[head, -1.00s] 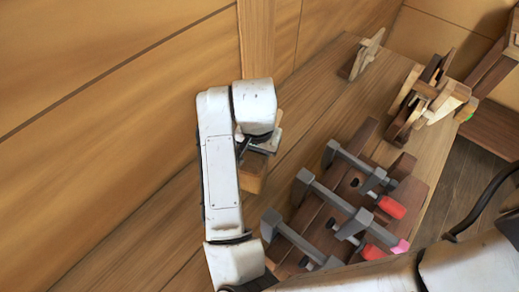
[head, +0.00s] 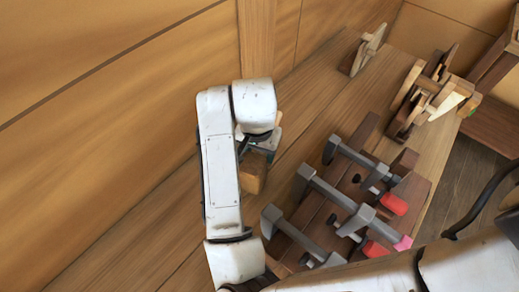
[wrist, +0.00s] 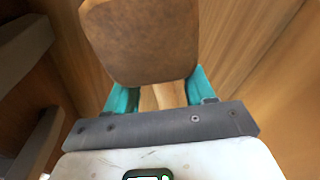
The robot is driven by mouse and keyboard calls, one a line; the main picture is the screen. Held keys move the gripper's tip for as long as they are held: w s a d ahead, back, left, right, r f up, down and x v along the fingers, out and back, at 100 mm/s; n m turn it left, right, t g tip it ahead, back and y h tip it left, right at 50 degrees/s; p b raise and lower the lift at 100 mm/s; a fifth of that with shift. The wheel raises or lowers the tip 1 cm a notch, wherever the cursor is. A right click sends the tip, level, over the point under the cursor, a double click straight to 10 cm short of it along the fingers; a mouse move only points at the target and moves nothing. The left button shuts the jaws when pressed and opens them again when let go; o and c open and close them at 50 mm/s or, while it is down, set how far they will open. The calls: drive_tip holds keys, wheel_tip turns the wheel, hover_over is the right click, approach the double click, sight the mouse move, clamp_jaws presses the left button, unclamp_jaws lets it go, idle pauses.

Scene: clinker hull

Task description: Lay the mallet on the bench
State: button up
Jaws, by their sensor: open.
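The mallet shows in the wrist view as a brown wooden head (wrist: 142,42) with a pale handle (wrist: 163,96) running between my teal fingers. In the head view part of the mallet head (head: 253,180) shows just below my gripper (head: 262,148), over the bench (head: 310,105) near the wall. My gripper also shows in the wrist view (wrist: 161,92), with its fingers apart on either side of the handle. My wrist hides much of the mallet in the head view. I cannot tell whether the mallet rests fully on the bench.
Several grey clamps (head: 335,200) with red ends hold dark wooden pieces to the right of my gripper. A wooden plane-like tool (head: 430,98) and a small wooden piece (head: 366,50) stand farther along the bench. A panelled wall (head: 110,90) rises at the left. Bare bench lies beyond my gripper.

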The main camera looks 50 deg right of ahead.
wheel_tip(320, 180, up, 11)
drive_tip(key=a, duration=0.1)
drive_tip(key=shift+s+p, duration=0.2)
drive_tip(key=shift+p, duration=0.15)
drive_tip(key=shift+a+f, duration=0.1)
drive_tip(key=shift+f, duration=0.05)
idle(0.7)
